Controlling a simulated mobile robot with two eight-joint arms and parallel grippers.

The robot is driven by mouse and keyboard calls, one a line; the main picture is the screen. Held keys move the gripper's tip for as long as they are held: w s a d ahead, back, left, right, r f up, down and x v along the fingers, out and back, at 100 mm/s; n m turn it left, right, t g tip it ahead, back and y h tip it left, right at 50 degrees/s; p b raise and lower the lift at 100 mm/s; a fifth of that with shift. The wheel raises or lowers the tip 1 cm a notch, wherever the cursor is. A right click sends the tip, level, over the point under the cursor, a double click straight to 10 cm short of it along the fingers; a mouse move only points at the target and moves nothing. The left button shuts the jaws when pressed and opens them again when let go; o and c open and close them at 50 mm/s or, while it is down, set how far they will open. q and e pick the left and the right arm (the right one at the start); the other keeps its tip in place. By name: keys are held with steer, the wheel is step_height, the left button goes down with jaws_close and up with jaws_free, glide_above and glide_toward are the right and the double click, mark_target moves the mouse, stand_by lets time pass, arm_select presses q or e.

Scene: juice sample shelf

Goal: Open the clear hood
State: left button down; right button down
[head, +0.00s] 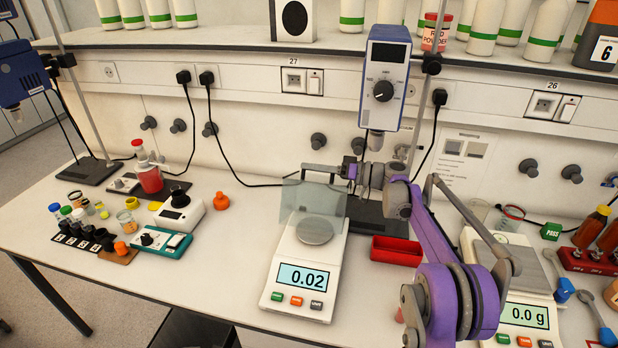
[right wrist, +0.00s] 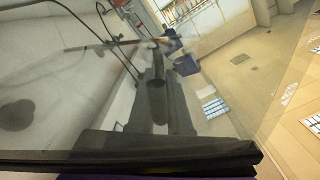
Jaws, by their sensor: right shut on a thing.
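A white balance (head: 292,298) with a round metal pan (head: 315,231) stands mid-bench; its display reads 0.02. The clear hood (head: 300,197) shows as a tinted see-through panel above the pan. My right gripper (head: 328,172) is at the hood's top edge, shut on the hood. The exact contact is too small to tell in the head view. In the right wrist view, a clear pane crosses the picture, with a dark bar (right wrist: 130,161) along the bottom. My left gripper is not in view.
A blue overhead stirrer (head: 385,80) on a stand is right behind my right gripper. A red tray (head: 397,250) lies right of the balance. A second balance (head: 525,315) is at right. Vials and small devices (head: 160,240) crowd the left; bench front left of the balance is clear.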

steer(key=shift+w+d+r+m, duration=0.2)
steer(key=shift+w+m, duration=0.2)
steer(key=shift+w, duration=0.25)
steer(key=shift+w+d+r+m, duration=0.1)
steer(key=shift+w+d+m, duration=0.1)
steer(key=shift+w+m, duration=0.3)
steer(key=shift+w, duration=0.1)
steer(key=c, duration=0.9)
jaws_free()
steer(key=v, duration=1)
steer(key=shift+d+b, duration=0.15)
steer(key=shift+b, duration=0.25)
steer(key=shift+d, duration=0.25)
